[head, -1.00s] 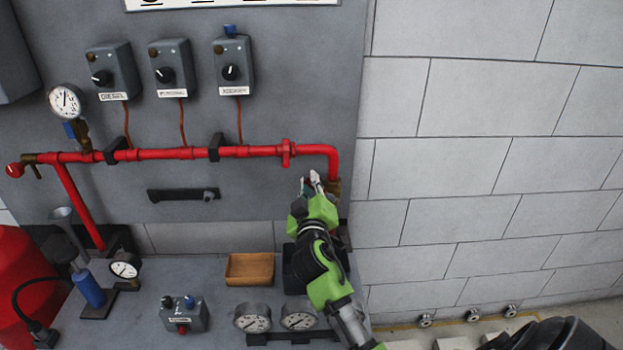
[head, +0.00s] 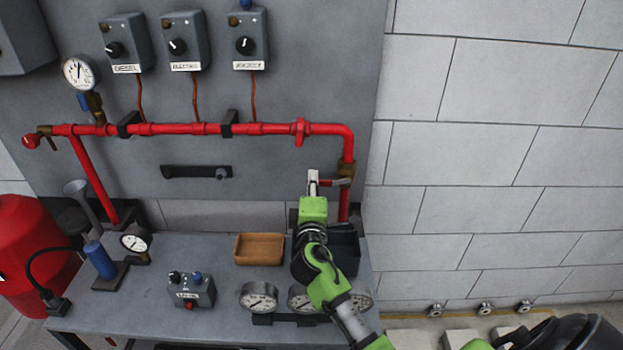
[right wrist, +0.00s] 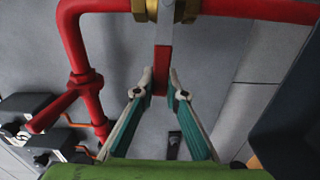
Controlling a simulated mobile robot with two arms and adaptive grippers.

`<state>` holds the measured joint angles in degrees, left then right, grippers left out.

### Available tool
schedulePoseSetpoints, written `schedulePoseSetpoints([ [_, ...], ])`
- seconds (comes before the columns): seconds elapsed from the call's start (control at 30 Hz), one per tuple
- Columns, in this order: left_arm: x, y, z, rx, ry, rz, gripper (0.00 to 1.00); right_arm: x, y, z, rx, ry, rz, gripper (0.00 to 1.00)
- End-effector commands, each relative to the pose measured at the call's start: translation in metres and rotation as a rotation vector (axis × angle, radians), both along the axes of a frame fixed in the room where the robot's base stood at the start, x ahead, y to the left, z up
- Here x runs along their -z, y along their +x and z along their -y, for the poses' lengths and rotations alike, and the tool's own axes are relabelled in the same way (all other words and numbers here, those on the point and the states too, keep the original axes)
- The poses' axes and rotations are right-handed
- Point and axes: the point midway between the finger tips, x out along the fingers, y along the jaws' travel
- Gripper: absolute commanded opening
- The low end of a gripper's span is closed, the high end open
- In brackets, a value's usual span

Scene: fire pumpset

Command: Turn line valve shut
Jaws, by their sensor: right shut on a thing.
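The line valve has a brass body (head: 346,170) on the downward run of the red pipe at the right edge of the panel. Its flat lever, with a red grip (head: 328,183), points left, crosswise to the pipe. In the right wrist view, the brass body (right wrist: 165,10) is at the top and the red lever (right wrist: 161,72) comes down from it. My right gripper (head: 313,182) is shut on the lever's end, with a fingertip (right wrist: 161,84) on each side. My left gripper is not in view.
Below the arm are a wooden tray (head: 259,261), a black bin (head: 345,251) and several gauges (head: 259,297) on the grey bench (head: 225,318). A black bar handle (head: 197,171) is on the panel to the left. A block wall (head: 480,150) stands at right.

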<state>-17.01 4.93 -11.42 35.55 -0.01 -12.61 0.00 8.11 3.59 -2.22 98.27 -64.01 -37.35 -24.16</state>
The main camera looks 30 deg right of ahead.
Motion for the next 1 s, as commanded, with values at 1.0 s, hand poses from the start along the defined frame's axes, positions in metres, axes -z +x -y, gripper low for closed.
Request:
schedulePoseSetpoints([
  [1.0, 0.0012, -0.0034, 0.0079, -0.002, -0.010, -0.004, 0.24, 0.0055, -0.0003, 0.0014, 0.003, -0.055, -0.034, 0.30],
])
